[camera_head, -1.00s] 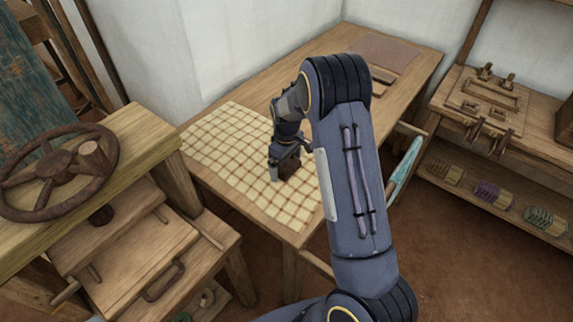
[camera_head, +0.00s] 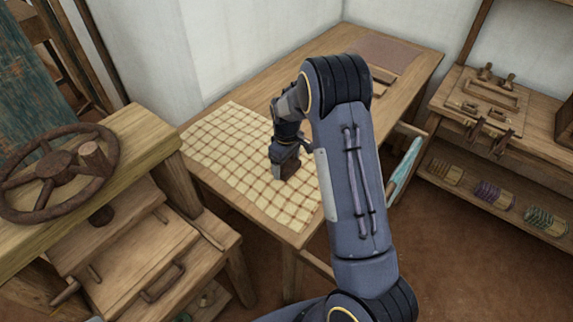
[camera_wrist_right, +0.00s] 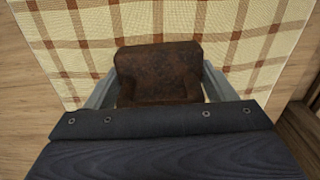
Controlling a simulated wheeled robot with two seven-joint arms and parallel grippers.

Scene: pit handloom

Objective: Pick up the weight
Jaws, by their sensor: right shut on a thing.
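The weight (camera_wrist_right: 158,72) is a rusty brown block with a stepped shape. In the right wrist view it sits between the two grey fingers of my right gripper (camera_wrist_right: 158,92), which are shut on it. In the head view the weight (camera_head: 290,168) shows as a small dark brown piece at the tip of my right gripper (camera_head: 283,172), over the checked cloth. I cannot tell whether it touches the cloth. My left gripper is not in view.
The cream and brown checked cloth (camera_head: 225,140) lies on a wooden table (camera_head: 330,60). A rusty handwheel (camera_head: 58,170) stands on the wooden frame at left. A wooden shelf unit (camera_head: 540,130) with several wound spools stands at right.

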